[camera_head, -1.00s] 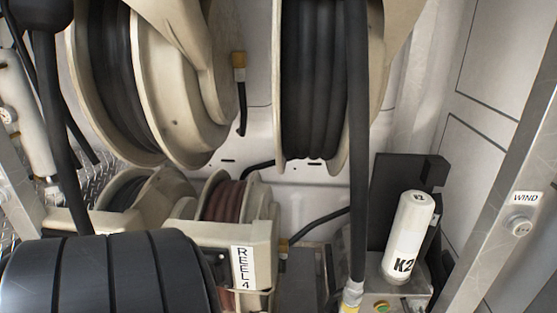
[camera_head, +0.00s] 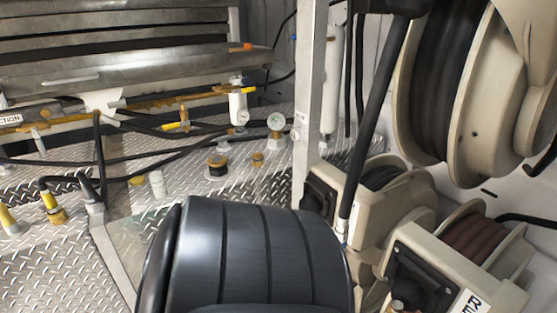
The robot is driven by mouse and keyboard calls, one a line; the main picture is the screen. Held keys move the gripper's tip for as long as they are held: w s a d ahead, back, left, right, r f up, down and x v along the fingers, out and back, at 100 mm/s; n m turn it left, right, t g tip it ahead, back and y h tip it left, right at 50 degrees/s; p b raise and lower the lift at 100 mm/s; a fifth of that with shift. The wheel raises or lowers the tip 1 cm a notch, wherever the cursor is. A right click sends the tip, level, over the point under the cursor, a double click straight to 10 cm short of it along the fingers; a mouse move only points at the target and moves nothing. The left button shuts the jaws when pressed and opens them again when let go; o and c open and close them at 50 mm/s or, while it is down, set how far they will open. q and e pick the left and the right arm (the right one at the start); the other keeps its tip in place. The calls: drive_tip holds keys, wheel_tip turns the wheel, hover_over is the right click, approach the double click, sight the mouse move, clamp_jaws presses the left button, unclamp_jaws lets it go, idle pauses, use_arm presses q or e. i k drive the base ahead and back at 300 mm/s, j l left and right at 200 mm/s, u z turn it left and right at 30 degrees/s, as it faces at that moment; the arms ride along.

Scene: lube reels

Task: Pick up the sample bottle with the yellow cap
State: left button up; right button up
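Several yellow-tipped fittings, such as one at the far left (camera_head: 8,220), are on pipes and hoses there. Neither of my grippers is in view.
A large dark ribbed drum (camera_head: 245,250) fills the bottom middle. Cream hose reels (camera_head: 470,130) stand at the right. A metal post (camera_head: 309,100) rises mid-view. Black hoses (camera_head: 60,162) cross the diamond-plate deck (camera_head: 60,275), whose lower left is fairly bare.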

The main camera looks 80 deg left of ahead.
sight(159, 188)
drive_tip(key=u, duration=3.55)
